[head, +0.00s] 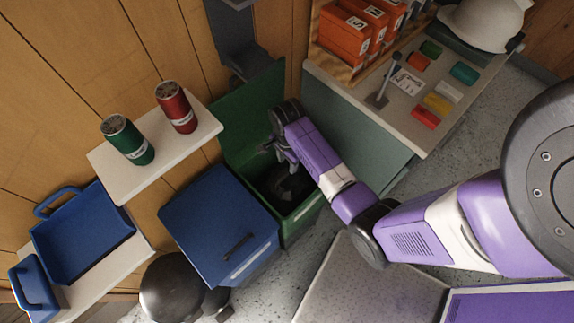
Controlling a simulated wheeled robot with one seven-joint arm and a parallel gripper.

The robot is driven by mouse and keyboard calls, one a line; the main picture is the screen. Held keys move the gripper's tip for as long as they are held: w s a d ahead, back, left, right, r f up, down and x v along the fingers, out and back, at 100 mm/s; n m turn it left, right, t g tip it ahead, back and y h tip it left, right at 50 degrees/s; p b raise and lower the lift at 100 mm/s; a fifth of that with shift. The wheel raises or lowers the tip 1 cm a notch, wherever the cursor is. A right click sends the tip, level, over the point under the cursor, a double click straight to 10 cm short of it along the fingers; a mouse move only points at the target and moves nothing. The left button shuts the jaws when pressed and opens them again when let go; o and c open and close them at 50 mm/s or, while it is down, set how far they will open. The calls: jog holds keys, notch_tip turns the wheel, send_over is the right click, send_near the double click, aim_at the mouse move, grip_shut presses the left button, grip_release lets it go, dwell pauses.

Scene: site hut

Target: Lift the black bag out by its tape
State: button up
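The black bag (291,187) sits inside an open green bin (300,217), partly in shadow. Its tape cannot be made out. My gripper (284,153) is over the back part of the bin's opening, above the bag, pointing down to the left. The view does not show whether its fingers are open or shut, or whether they touch the bag. My purple arm reaches in from the right and hides part of the bin's right side.
A blue lidded bin (215,222) stands directly left of the green one. A shelf (120,175) with two cans is behind it. A workbench (395,110) with coloured blocks and orange boxes (345,38) is at the right. A dark round object (172,288) is at the front left.

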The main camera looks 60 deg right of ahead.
aim_at(287, 174)
notch_tip(287, 174, down, 9)
jog(key=b, duration=0.6)
jog(key=shift+f, duration=0.2)
jog(key=shift+c, duration=0.2)
grip_shut()
jog(key=shift+r, duration=0.1)
dwell(0.9)
